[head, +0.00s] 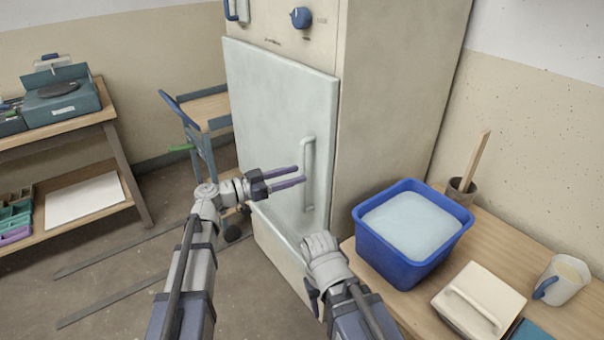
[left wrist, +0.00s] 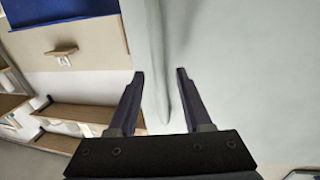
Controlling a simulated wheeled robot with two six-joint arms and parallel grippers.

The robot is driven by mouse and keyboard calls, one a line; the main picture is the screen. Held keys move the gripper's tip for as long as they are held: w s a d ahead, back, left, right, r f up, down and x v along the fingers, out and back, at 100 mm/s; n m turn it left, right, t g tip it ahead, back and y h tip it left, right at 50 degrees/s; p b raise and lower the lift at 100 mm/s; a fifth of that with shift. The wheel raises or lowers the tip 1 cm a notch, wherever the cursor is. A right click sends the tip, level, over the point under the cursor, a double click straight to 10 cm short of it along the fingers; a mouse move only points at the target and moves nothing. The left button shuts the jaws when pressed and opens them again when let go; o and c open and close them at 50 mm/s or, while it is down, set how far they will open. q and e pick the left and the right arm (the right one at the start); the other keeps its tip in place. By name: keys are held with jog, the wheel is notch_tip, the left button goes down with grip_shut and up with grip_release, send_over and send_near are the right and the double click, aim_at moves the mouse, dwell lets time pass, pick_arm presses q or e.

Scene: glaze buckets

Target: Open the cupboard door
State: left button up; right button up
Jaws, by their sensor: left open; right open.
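The cupboard door (head: 275,110) is a pale green panel on the front of a tall beige cupboard, and it looks shut. A pale vertical bar handle (head: 308,160) sits near its right edge. My left gripper (head: 301,175) is open at the handle, its two dark fingers pointing at it. In the left wrist view, the handle (left wrist: 157,50) runs between the open fingertips (left wrist: 160,73); nothing is gripped. I cannot tell how deep the handle lies between them. My right gripper (head: 312,292) is low in front of the cupboard, empty as far as it shows, its fingers partly hidden.
A wooden table at right holds a blue bucket (head: 409,266) of pale glaze, a brown pot (head: 460,190), a lidded box (head: 478,301) and a white jug (head: 562,279). A blue trolley (head: 203,112) stands left of the door. Wooden shelving (head: 100,199) stands farther left. Open floor lies between.

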pick_arm(q)
jog(key=shift+x, duration=1.5)
grip_shut()
dwell(0.4)
